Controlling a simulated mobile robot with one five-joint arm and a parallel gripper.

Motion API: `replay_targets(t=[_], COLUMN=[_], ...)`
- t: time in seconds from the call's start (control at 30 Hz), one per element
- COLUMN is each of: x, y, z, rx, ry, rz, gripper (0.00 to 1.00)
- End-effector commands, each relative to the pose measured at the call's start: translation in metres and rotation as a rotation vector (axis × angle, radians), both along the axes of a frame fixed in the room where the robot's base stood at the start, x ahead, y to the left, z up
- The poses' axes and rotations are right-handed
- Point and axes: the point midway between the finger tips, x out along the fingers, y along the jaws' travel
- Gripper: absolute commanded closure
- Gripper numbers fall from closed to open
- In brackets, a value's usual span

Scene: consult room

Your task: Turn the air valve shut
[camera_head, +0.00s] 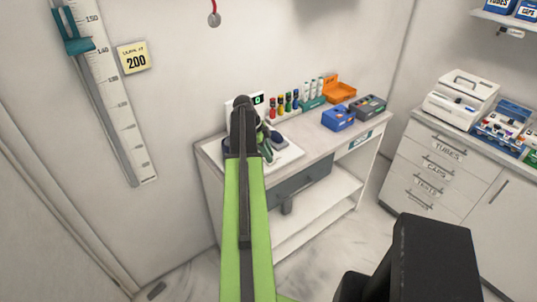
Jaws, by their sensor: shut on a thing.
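My arm reaches up the middle of the view, then bends down over the left end of a white workbench. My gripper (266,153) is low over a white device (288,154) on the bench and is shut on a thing. My arm hides most of the jaws and what they hold. I cannot make out the air valve clearly. A small dark display with a green 0 (258,99) stands upright at the back of the device, just right of my arm.
Coloured bottles (284,106), an orange open box (339,89), a blue box (338,118) and a dark grey box (368,106) stand farther right on the bench (318,136). A drawer cabinet (440,165) is at right. A height scale (115,100) and yellow 200 sign (134,58) hang at left.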

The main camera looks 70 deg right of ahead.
Motion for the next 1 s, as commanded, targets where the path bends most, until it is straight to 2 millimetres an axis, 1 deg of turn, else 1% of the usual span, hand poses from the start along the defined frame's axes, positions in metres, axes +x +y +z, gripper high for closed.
replay_targets(t=[0.17,0.37,1.0], x=[-0.0001,-0.0005,-0.003], y=[0.0019,0.0039,0.0069], z=[-0.0002,-0.0002,-0.0003], rx=[0.0,0.001,0.0], ry=[-0.001,-0.001,-0.002], rz=[0.066,0.211,0.815], gripper=[1.0,1.0,1.0])
